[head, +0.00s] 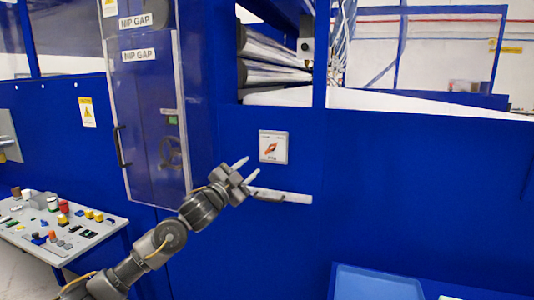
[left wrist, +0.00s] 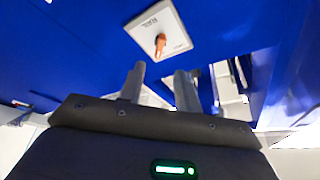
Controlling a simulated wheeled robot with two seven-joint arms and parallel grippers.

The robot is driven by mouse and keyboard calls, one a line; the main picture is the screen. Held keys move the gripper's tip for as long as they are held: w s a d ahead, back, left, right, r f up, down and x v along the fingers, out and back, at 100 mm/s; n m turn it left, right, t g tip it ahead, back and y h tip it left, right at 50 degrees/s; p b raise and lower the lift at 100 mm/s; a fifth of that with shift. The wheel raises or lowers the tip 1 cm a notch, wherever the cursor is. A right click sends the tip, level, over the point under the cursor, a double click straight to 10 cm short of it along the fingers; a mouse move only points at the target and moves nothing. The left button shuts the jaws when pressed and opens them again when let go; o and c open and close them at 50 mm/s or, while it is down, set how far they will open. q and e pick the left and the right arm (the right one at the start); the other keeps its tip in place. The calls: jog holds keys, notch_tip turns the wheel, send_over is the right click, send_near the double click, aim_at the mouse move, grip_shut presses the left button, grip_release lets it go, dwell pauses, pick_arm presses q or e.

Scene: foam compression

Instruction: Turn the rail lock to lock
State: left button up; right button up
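The rail lock is a small white square plate (head: 272,146) on the blue machine wall, with an orange-red knob at its centre. In the head view the knob lies at a slant; the label under it is too small to read. The plate also shows in the left wrist view (left wrist: 174,24), with the knob (left wrist: 160,44) just beyond the fingertips. My left gripper (head: 250,168) is in front of the wall, just left of and below the plate. Its two fingers are apart with nothing between them (left wrist: 160,72). My right gripper is out of view.
A pale horizontal bar (head: 285,197) is on the wall below the plate. A clear door marked NIP GAP (head: 150,110) is to the left. A table (head: 85,235) with several small coloured parts stands at lower left. A blue tray (head: 375,285) is at lower right.

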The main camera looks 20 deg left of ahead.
aim_at(269, 151)
pick_arm(q)
jog(key=p+x, duration=0.3)
jog(key=x, duration=0.6)
jog(key=shift+w+r, duration=0.1)
jog(key=shift+w, duration=0.1)
jog(key=shift+w+d+r, duration=0.1)
jog(key=shift+w+d, duration=0.2)
jog(key=shift+w, duration=0.3)
grip_shut()
